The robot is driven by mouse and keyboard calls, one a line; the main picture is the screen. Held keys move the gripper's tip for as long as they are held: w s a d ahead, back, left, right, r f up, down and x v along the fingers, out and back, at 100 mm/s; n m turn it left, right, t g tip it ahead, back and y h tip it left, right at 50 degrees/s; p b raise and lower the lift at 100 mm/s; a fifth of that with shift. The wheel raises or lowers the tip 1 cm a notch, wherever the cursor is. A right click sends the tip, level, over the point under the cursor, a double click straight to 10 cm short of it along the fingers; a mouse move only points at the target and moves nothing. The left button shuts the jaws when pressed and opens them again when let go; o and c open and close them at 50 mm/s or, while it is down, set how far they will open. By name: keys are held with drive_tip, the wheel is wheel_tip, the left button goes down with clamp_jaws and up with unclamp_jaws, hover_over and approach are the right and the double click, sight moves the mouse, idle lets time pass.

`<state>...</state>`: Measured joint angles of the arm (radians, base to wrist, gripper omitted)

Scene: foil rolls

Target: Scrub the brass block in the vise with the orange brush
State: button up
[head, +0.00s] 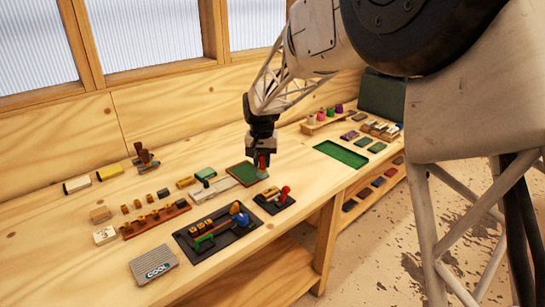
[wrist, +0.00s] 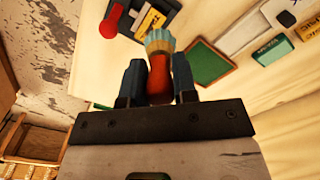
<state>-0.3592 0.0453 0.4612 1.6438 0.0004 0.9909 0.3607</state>
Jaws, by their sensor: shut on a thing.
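My gripper (head: 262,158) is shut on the orange brush. In the wrist view its fingers (wrist: 159,82) are on both sides of the red-orange handle of the brush (wrist: 158,72), and its teal bristles (wrist: 160,41) point away from my gripper. In the head view the brush (head: 263,175) hangs down above the bench. A dark vise-like fixture with a red knob (head: 285,190) stands just in front of and right of the brush. The red knob (wrist: 114,20) also shows in the wrist view, beside a yellow block (wrist: 151,20) that looks like the brass block, apart from the bristles.
A green board in a brown frame (head: 243,172) lies close behind the brush. A dark tray (head: 232,243) with blue, orange and green items sits front left. Wooden racks of small blocks (head: 155,222) are farther left.

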drive_tip(key=shift+s+a, duration=0.1)
drive_tip(key=shift+s, duration=0.05)
drive_tip(key=shift+f, duration=0.15)
drive_tip(key=shift+f, duration=3.55)
drive_tip(key=shift+w+d+f, duration=0.2)
drive_tip(key=shift+w+f, duration=0.05)
drive_tip(key=shift+w+d, duration=2.15)
drive_tip(key=shift+s+a, duration=2.3)
drive_tip(key=shift+r, duration=3.95)
